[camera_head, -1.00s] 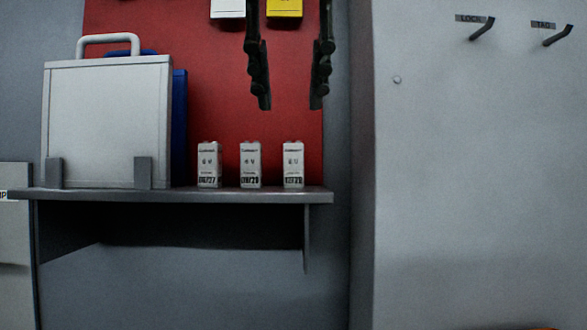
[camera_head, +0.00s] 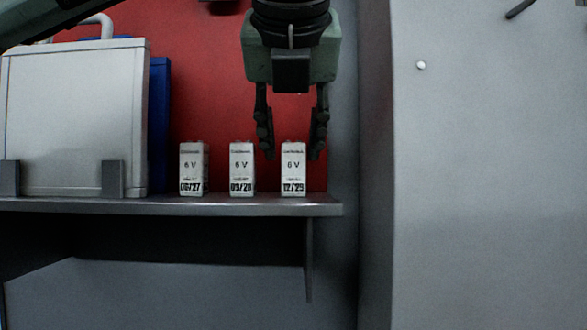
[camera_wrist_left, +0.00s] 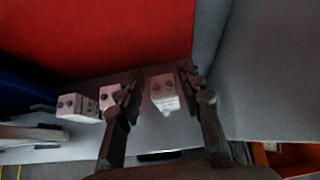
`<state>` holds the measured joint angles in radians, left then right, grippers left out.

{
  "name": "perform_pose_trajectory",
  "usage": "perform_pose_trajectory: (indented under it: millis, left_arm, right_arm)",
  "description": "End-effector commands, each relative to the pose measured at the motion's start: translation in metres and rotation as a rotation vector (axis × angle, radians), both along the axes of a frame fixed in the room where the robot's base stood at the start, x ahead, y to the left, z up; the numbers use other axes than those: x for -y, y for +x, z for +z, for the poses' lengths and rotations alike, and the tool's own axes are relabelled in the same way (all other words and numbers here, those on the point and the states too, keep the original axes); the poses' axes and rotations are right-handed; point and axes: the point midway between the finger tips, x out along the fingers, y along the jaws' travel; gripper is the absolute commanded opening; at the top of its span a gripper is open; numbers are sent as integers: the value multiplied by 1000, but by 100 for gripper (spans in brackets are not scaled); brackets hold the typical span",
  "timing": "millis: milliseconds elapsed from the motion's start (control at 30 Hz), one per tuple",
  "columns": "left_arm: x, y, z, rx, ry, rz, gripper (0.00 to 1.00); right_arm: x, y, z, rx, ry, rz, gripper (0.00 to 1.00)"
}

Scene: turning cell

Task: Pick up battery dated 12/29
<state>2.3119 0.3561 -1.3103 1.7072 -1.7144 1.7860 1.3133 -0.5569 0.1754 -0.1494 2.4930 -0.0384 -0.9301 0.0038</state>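Three white 6 V batteries stand upright in a row on a grey shelf (camera_head: 160,206). The battery dated 12/29 (camera_head: 293,178) is the rightmost; its top shows in the left wrist view (camera_wrist_left: 164,92). The other two read 06/27 (camera_head: 193,168) and what looks like 03/28 (camera_head: 242,168). My left gripper (camera_head: 291,155) points down with its fingers apart, one on each side of the upper part of the 12/29 battery. A gap shows on both sides, so it does not grip it. My right gripper is not in view.
A white case (camera_head: 75,110) with a handle and a blue case (camera_head: 159,120) behind it stand left of the batteries. A red panel (camera_head: 215,60) is behind. The shelf ends just right of the 12/29 battery, near a grey wall (camera_head: 480,180).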

Motion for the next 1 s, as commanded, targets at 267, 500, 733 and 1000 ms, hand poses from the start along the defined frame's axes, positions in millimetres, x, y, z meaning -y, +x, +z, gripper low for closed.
perform_pose_trajectory:
  millis: [267,500,733,1000]
  left_arm:
    - [2,27,-29,-1,0,2,36]
    - [2,30,-31,0,-1,1,36]
    - [2,30,-31,0,1,1,8]
    - [2,30,-30,0,-1,1,0]
  right_arm:
    - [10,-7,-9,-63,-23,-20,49]
    - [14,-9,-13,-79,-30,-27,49]
    - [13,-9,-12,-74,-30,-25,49]
    - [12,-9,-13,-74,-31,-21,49]
